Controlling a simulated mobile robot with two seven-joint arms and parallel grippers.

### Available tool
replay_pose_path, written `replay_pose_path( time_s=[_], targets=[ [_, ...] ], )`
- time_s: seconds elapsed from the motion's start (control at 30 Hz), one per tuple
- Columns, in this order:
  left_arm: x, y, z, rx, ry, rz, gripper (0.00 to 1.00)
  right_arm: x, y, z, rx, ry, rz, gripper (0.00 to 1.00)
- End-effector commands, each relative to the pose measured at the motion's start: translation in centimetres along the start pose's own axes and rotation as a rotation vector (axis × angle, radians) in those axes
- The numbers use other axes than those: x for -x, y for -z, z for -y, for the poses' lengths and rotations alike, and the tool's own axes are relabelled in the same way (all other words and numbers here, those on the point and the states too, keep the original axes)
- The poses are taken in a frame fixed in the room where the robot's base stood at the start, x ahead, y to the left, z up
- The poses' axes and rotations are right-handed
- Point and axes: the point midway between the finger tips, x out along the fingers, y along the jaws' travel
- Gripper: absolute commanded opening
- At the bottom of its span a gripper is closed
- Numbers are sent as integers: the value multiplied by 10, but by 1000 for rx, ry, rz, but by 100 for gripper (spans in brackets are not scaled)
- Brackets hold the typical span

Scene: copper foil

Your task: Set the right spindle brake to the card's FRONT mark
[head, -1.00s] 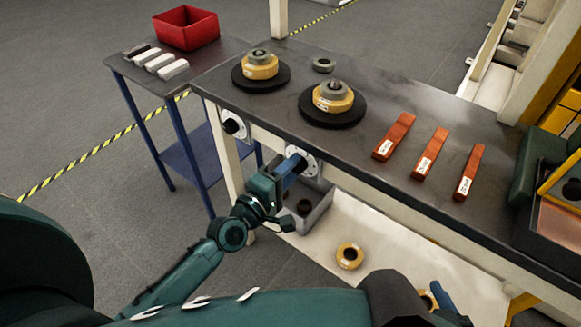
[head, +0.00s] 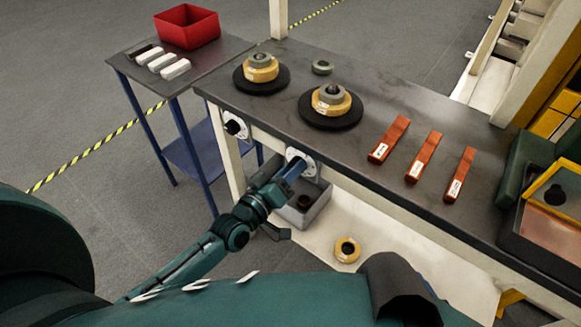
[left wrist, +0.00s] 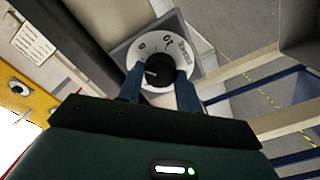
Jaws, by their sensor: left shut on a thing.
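The right spindle brake (head: 311,164) is a round white dial plate with a dark knob on the bench's front face. My left gripper (head: 292,176) is at it, its blue fingers shut on the knob. In the left wrist view, the fingers (left wrist: 160,85) sit on either side of the black knob (left wrist: 159,68). A pale pointer line on the knob points to the picture's left. The dial face (left wrist: 178,42) carries printed marks along its rim, hard to read. A white card (left wrist: 34,42) with small unreadable lines is at the upper left there. My right gripper is not visible.
A second dial (head: 233,126) is left of the brake. On the bench (head: 385,98) are two spools (head: 262,68) (head: 331,101) on black discs and several copper strips (head: 424,158). A grey bin (head: 318,207) and a yellow ring (head: 347,249) are below. A red bin (head: 187,28) stands on the side table.

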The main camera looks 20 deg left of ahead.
Motion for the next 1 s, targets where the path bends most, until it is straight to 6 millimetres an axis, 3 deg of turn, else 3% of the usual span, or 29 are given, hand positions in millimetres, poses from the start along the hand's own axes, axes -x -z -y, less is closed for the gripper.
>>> replay_pose_path(
  time_s=[0.57,0.6,0.87,1.0],
  targets=[
    [0,0,0,-34,0,-1,12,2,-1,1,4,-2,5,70],
    [0,0,0,-33,0,-1,36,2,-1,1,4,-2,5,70],
    [0,0,0,-33,0,-1,57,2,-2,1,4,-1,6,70],
    [0,0,0,-33,0,-1,57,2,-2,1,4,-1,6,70]
  ],
)
